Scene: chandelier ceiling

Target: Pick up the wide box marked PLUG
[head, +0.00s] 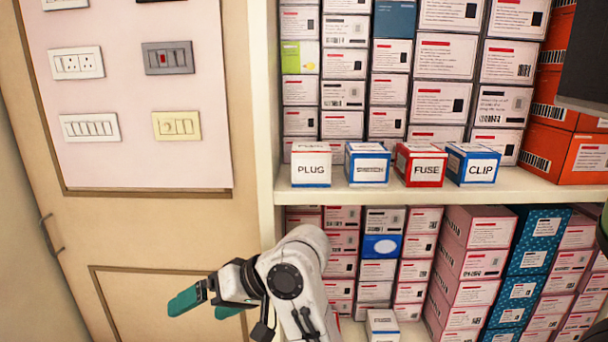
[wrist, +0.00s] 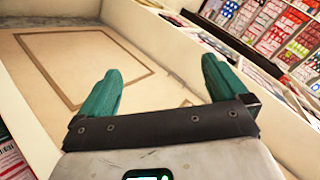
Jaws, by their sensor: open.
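The PLUG box does not show there.
Right of PLUG on the shelf (head: 400,193) stand a blue-white box with an unreadable label (head: 367,169), a red FUSE box (head: 427,170) and a blue CLIP box (head: 480,169). Stacked cartons fill the space behind. The shelf's left side wall (head: 264,110) is close to PLUG.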

